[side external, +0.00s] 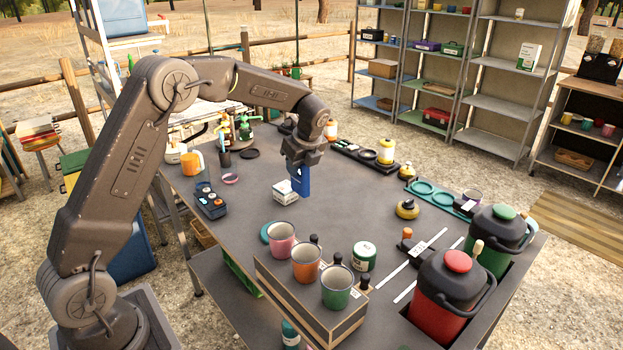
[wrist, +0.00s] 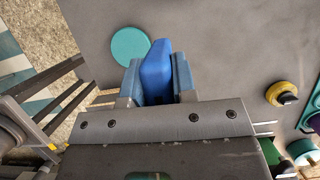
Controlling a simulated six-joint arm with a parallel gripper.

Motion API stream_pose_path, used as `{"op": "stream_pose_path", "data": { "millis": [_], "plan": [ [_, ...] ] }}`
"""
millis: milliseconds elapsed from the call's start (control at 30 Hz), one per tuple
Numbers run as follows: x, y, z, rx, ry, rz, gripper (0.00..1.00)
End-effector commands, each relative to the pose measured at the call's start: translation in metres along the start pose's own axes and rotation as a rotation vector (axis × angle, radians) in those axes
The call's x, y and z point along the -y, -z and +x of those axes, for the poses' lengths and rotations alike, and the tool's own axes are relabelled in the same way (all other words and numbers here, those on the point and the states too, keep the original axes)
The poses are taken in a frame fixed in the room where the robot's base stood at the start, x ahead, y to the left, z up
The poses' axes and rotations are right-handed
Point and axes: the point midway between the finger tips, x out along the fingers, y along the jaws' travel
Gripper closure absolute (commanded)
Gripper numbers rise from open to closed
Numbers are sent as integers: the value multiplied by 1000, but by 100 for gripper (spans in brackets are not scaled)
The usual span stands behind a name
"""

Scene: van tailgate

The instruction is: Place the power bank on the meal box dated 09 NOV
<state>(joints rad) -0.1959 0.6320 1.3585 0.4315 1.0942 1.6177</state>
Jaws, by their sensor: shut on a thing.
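My gripper (side external: 304,168) points down over the middle of the dark table, shut on a blue slab, the likely power bank (side external: 304,184). In the wrist view the blue power bank (wrist: 156,72) stands upright between the two fingers of my gripper (wrist: 157,80). A small white box with printing (side external: 286,192) sits on the table just left of the power bank; it may be a meal box, but no date is readable. I cannot tell whether the power bank touches the table or the box. The white box does not show in the wrist view.
A teal disc (wrist: 130,46) lies near the power bank in the wrist view. A wooden box with several mugs (side external: 305,305) stands in front. A dark blue case (side external: 210,200) is to the left. A yellow-black round thing (side external: 407,209) and red jug (side external: 446,295) are right.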

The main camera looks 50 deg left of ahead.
Motion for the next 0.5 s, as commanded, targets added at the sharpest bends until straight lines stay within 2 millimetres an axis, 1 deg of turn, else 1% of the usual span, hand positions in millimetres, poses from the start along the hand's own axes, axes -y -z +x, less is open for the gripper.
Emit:
{"op": "stream_pose_path", "data": {
  "millis": [67,167,200,267,300,400,500],
  "plan": [
    [-4,-17,1,0,-1,-8,100],
    [-10,-48,4,-2,-4,-19,100],
    [-14,-64,7,-3,-6,-23,100],
    [-19,-88,10,-4,-7,-28,100],
    [-24,-105,12,-4,-9,-31,100],
    [-37,-142,17,-3,-12,-37,100],
    [-49,-170,20,-1,-13,-40,100]
  ]
}}
